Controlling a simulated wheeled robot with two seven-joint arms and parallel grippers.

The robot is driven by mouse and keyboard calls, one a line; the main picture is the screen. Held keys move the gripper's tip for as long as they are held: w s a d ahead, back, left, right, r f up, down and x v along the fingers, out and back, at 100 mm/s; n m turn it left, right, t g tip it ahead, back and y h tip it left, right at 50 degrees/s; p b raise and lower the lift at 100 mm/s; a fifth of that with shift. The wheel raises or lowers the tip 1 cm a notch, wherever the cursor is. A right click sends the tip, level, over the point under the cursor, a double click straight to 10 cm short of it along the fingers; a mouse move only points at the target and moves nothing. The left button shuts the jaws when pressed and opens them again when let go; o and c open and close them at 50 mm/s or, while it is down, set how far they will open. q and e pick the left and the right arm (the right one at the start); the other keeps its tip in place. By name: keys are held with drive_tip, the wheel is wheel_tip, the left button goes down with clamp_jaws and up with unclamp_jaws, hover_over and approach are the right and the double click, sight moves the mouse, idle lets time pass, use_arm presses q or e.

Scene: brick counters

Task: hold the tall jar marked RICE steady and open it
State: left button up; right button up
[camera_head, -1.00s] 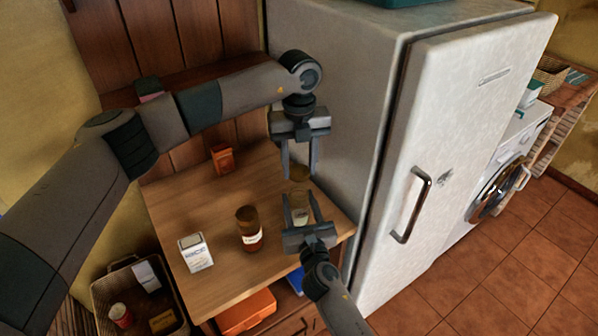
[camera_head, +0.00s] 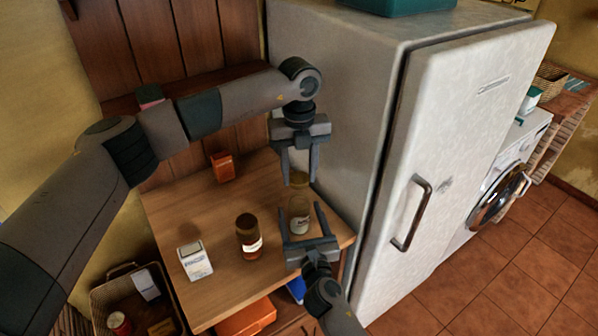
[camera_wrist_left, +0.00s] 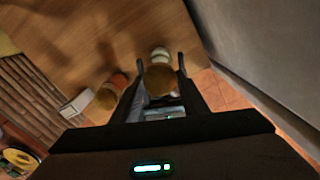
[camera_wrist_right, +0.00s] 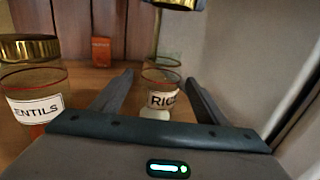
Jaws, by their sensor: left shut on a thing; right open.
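The tall glass RICE jar (camera_head: 300,216) stands upright and uncovered near the counter's right end. Its label shows in the right wrist view (camera_wrist_right: 161,99). My left gripper (camera_head: 299,172) is shut on the round gold-brown lid (camera_head: 299,180) and holds it above the jar, apart from the rim. The lid also shows in the left wrist view (camera_wrist_left: 160,80) and at the top of the right wrist view (camera_wrist_right: 176,3). My right gripper (camera_head: 302,206) is open, with its fingers on either side of the jar and gaps beside the glass (camera_wrist_right: 160,76).
A lidded jar marked LENTILS (camera_wrist_right: 38,108) stands left of the RICE jar. A white box (camera_head: 195,261) and an orange-red box (camera_head: 223,167) are also on the wooden counter (camera_head: 185,215). The fridge (camera_head: 440,150) stands close on the right.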

use_arm(q)
drive_tip(key=shift+f+b, duration=0.6)
drive_tip(key=shift+f, duration=0.05)
use_arm(e)
drive_tip(key=v, duration=1)
drive_tip(key=shift+s, duration=0.15)
